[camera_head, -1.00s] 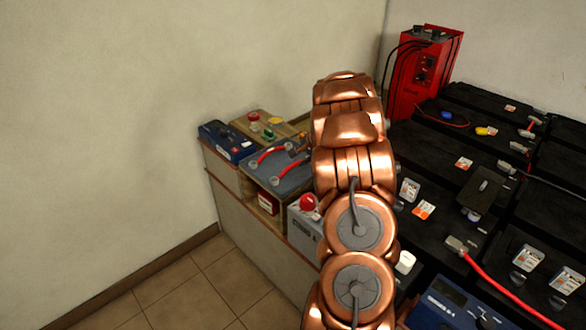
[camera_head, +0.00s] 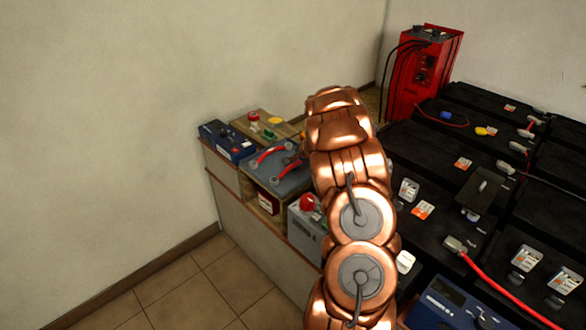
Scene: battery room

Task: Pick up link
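Two red links with grey round ends lie on a blue-grey board on the low cabinet: one red link (camera_head: 271,154) is at the back left, the other red link (camera_head: 288,172) nearer the middle. The board (camera_head: 262,172) is partly covered on its right by my copper arm. My gripper is mostly or wholly hidden behind the arm; a small dark piece beside the board may be part of it. I cannot see its fingers, whether it touches a link, or whether it is open.
A blue box (camera_head: 226,141) and a wooden panel with coloured knobs (camera_head: 262,125) stand behind the board. A grey box with a red knob (camera_head: 308,203) stands in front. Black batteries (camera_head: 450,150) and a red charger (camera_head: 424,75) fill the right. The floor (camera_head: 205,285) at left is clear.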

